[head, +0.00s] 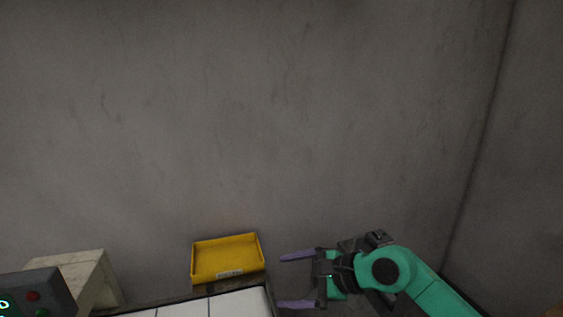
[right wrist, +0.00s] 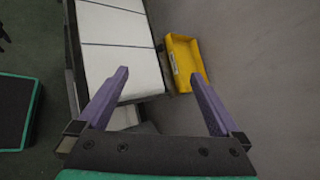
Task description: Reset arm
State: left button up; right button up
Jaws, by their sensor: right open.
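My right gripper (head: 297,280) is at the lower middle of the head view, its two purple fingers spread apart and pointing left. It is open and nothing is between the fingers. In the right wrist view the open fingers (right wrist: 165,95) show over the end of a white-topped surface and a yellow tray. In the head view the yellow tray (head: 226,260) is left of the gripper, apart from it, and looks empty. My left gripper is not in the head view.
The white-panelled surface (head: 180,309) runs along the bottom edge; it also shows in the right wrist view (right wrist: 118,60). A dark box with lit buttons (head: 45,293) and a beige block (head: 82,272) stand at the lower left. A grey wall (head: 270,120) fills the background.

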jog(key=s+a+r+m+t+y, duration=0.2)
jog(key=a+r+m+y, duration=0.25)
jog(key=r, duration=0.25)
jog(key=w+d+r+m+t+h, duration=0.1)
jog(key=w+d+r+m+t, duration=0.1)
jog(key=d+r+m+t, duration=0.5)
jog(key=w+d+r+m+t+h, duration=0.1)
jog(key=m+t, duration=0.3)
jog(key=m, duration=0.7)
jog(key=d+f+m+g+h, duration=0.3)
jog(key=d+f+m+h, duration=1.25)
jog(key=m, duration=0.65)
jog(key=s+d+f+m+g+y, duration=0.25)
jog(key=s+f+m+g, duration=0.85)
jog(key=s+f, duration=1.05)
notch_tip(320, 180, down, 28)
jog(key=s+r+n+g+b, duration=0.1)
jog(key=s+n+g+b, duration=0.1)
jog(key=b, duration=0.2)
jog(key=s+d+f+g+b, duration=0.1)
jog(key=s+d+f+b, duration=0.1)
jog(key=s+f, duration=1.4)
jog(key=shift+d+f+b, duration=0.25)
jog(key=shift+f+b, duration=0.25)
jog(key=shift+b, duration=0.2)
